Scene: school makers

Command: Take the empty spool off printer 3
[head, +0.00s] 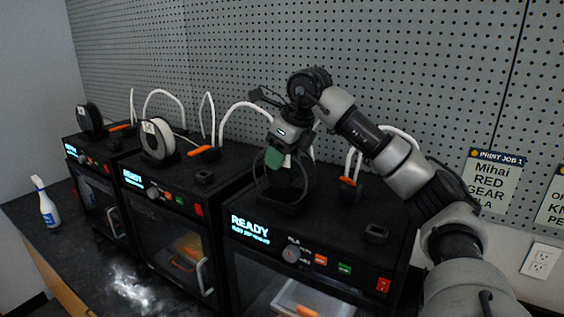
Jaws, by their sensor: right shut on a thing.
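Printer 3, seemingly the nearest printer (318,235) at the right of the row, is a black box with a lit "READY" display. An empty black spool (262,190) stands upright at the top of this printer; its ring is bare of filament. My right gripper (276,158) comes down over it from above and is shut on the spool's upper part. The gripper hides part of the spool and its mount, so I cannot tell whether the spool is still on its holder. My left gripper is not in view.
Two more printers stand to the left, with a white spool (157,139) and a dark spool (90,118) on top. White tubes (247,107) arch behind the spools. A spray bottle (45,203) stands on the dark counter (65,250). The pegboard wall (420,70) is close behind.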

